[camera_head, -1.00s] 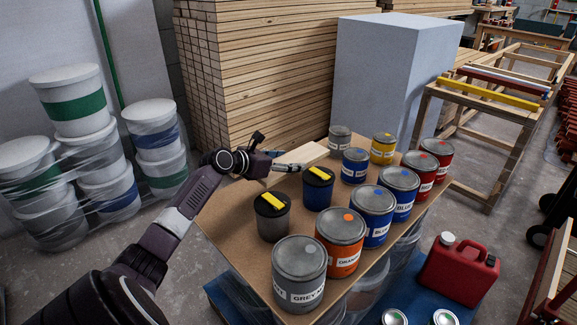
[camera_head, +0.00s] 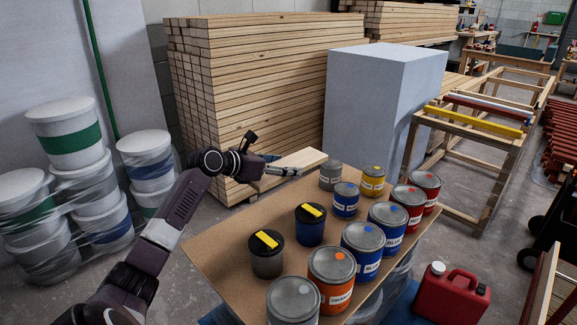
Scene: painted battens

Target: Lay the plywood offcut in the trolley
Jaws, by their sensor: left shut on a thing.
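The plywood offcut is a pale, flat wooden piece (camera_head: 303,158) at the far edge of the brown board table, left of the small grey can. My left gripper (camera_head: 272,170) reaches in from the left and is shut on the offcut's near left end. The offcut appears raised above the table; its gripped end is partly hidden by the fingers. My right gripper is not in view. I cannot make out the trolley with certainty; a dark wheeled thing (camera_head: 545,235) stands at the right edge, partly cut off.
The table (camera_head: 215,250) bears several paint cans, including an orange-labelled one (camera_head: 331,282) and two with black lids (camera_head: 310,228). A pale grey block (camera_head: 370,110) and a timber stack (camera_head: 260,90) stand behind. A red jerrycan (camera_head: 450,297) is at lower right.

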